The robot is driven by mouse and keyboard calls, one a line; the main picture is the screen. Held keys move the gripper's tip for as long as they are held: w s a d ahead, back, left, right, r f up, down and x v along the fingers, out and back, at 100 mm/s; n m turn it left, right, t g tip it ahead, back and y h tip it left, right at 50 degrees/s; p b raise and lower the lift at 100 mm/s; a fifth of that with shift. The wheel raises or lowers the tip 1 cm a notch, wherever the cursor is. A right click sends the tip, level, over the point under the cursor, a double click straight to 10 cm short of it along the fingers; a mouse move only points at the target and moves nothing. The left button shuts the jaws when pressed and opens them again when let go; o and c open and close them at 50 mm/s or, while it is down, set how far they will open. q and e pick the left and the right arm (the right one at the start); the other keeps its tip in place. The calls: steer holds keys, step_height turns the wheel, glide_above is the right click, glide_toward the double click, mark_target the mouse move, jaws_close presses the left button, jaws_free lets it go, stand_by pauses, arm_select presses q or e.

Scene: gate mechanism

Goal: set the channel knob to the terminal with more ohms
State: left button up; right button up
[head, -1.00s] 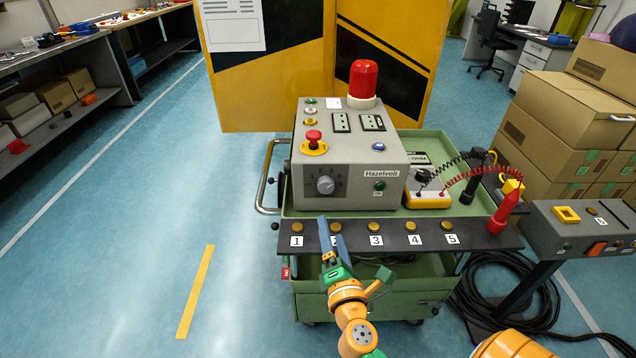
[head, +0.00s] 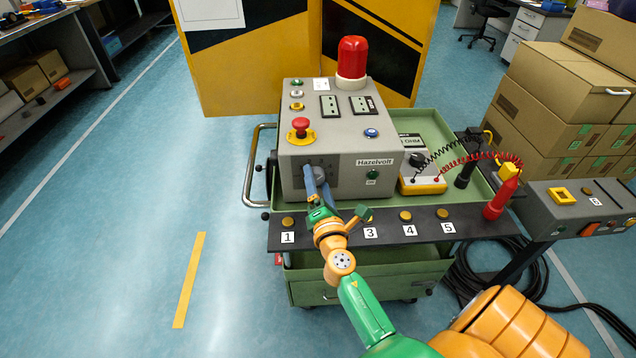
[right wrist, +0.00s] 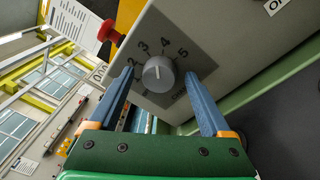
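The grey channel knob (right wrist: 158,74) sits on the grey Hazelvolt box (head: 326,130), with a dial numbered up to 5 around it. Its pale mark points about between 3 and 4; I cannot tell exactly. My right gripper (head: 312,177) is open in front of it, fingers apart on both sides in the right wrist view, and hides the knob in the head view. Brass terminals sit on a black strip (head: 480,225); terminal 1 (head: 288,221) is at the left end and terminal 2 is hidden by my arm. The yellow-based ohm meter (head: 425,187) stands right of the box; its reading is illegible.
A red probe (head: 503,192) and a black probe (head: 465,172) stand right of the meter on coiled leads. A red emergency button (head: 300,127) and a red lamp (head: 352,58) are on the box. A grey side panel (head: 577,210) stands at the right. Floor at left is clear.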

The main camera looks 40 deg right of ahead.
jaws_close()
steer(key=shift+f+m+b, duration=0.3)
steer(key=shift+m+b, duration=0.8)
steer(key=shift+b, duration=0.1)
steer(key=shift+r+m, duration=0.15)
steer(key=shift+m, duration=0.15)
steer(key=shift+r, duration=0.15)
steer(key=shift+o, duration=0.4)
jaws_free()
steer(key=v, duration=0.3)
steer(key=b+v, duration=0.1)
steer(key=v, duration=0.2)
steer(key=shift+s+a+f, duration=0.15)
steer(key=shift+s+f, duration=0.1)
steer(key=shift+s, duration=0.05)
steer(key=shift+s+a+r, duration=0.1)
steer(key=shift+s+a, duration=0.05)
steer(key=shift+s, duration=0.1)
